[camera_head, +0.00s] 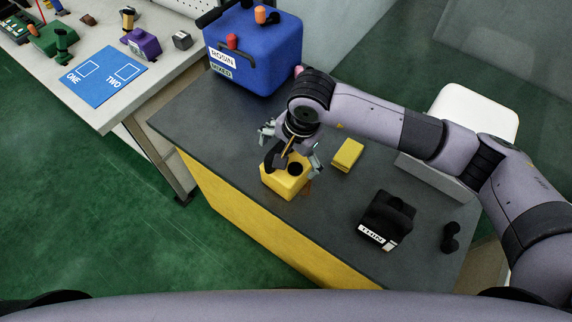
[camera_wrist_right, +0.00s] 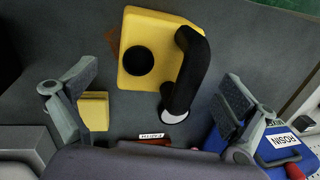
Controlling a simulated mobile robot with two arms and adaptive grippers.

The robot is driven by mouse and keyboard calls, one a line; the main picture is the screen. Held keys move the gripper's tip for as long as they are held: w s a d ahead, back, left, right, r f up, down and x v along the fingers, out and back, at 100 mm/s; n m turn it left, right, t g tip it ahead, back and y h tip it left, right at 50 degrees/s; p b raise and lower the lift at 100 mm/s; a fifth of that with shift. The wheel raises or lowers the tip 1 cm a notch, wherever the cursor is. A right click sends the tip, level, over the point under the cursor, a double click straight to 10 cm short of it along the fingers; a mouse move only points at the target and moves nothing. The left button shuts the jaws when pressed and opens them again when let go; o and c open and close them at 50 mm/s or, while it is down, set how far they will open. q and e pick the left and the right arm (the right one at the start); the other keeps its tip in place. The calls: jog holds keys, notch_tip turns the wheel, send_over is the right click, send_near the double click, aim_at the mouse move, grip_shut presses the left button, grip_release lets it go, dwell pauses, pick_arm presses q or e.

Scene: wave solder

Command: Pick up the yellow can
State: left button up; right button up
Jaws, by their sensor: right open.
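The yellow can (camera_head: 285,184) stands upright on the dark table top near its front-left edge. It has a round black cap and a black handle. In the right wrist view the can (camera_wrist_right: 143,72) is just beyond the fingers, with its handle slanting down between them. My right gripper (camera_head: 292,150) is above the can and partly covers it in the head view. In the wrist view the gripper (camera_wrist_right: 155,88) is open with its fingers spread wide, and no grip on the can shows. My left gripper is not in view.
A blue ROSIN container (camera_head: 275,68) stands at the back left. A small yellow block (camera_head: 347,154) lies right of the can. A black labelled container (camera_head: 388,212) and a small black object (camera_head: 450,238) are farther right. A pale workbench (camera_head: 110,110) holds a blue ONE/TWO mat (camera_head: 104,78).

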jog(key=shift+f, duration=0.2)
jog(key=f, duration=0.1)
jog(key=f+p, duration=0.1)
jog(key=f, duration=0.1)
jog(key=f+p, duration=0.1)
jog(key=shift+w+a+f, duration=0.15)
jog(key=shift+w+a, duration=0.05)
jog(key=shift+w, duration=0.05)
jog(key=shift+f+p, duration=0.25)
jog(key=shift+p, duration=0.05)
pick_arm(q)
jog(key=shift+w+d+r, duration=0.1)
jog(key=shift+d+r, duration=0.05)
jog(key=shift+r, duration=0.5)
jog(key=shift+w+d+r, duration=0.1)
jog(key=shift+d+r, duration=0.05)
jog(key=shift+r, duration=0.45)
pick_arm(e)
jog(key=shift+a, duration=0.1)
jog(key=shift+c, duration=0.4)
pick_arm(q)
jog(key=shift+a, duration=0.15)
pick_arm(e)
jog(key=c, duration=1.2)
